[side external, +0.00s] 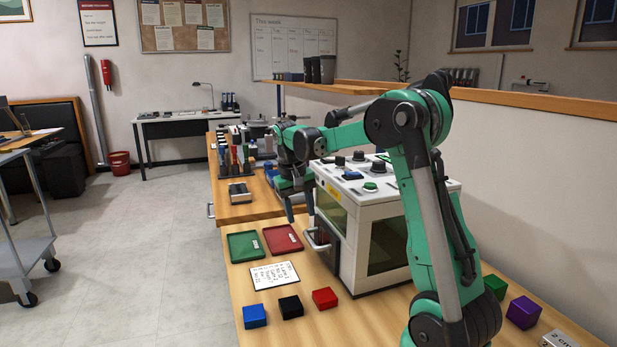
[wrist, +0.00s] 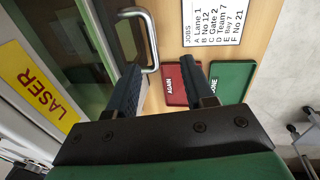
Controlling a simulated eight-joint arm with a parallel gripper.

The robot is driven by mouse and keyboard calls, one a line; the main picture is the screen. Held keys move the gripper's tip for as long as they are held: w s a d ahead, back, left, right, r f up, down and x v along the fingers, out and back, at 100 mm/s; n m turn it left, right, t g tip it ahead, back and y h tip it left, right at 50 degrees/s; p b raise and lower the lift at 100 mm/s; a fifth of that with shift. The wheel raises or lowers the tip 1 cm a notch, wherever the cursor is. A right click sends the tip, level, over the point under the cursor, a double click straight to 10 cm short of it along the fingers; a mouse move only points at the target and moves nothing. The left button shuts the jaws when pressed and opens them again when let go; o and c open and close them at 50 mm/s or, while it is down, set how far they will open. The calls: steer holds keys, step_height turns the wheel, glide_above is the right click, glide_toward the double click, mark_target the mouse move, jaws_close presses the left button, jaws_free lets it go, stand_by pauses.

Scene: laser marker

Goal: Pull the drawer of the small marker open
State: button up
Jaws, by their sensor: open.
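The small marker (side external: 362,262) is a white box with tinted windows and knobs on top, on the wooden bench. A metal bar handle (side external: 317,240) stands out from its front; it also shows in the wrist view (wrist: 154,42). The front behind the handle is partly hidden, and I see no clear gap there. My gripper (side external: 300,216) is open and points down beside the front, close to the handle. In the wrist view the fingers (wrist: 159,70) are spread and empty, with the handle's end near the left fingertip. I cannot tell whether the handle lies between them.
A red tray (side external: 283,240) and a green tray (side external: 245,246) lie left of the handle. A jobs card (side external: 275,276) and blue (side external: 255,316), black (side external: 291,306) and red (side external: 325,298) blocks are in front. Bare bench lies between card and marker.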

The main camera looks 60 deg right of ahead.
mark_target(309, 238)
steer(key=shift+s+d+f, duration=0.15)
steer(key=shift+d+f, duration=0.15)
steer(key=shift+f, duration=0.7)
steer(key=shift+s+d+f, duration=0.2)
steer(key=shift+d+f, duration=0.1)
steer(key=shift+f, duration=0.7)
steer(key=shift+s+d+f, duration=0.15)
steer(key=shift+d+f, duration=0.15)
steer(key=shift+f, duration=0.7)
jaws_close()
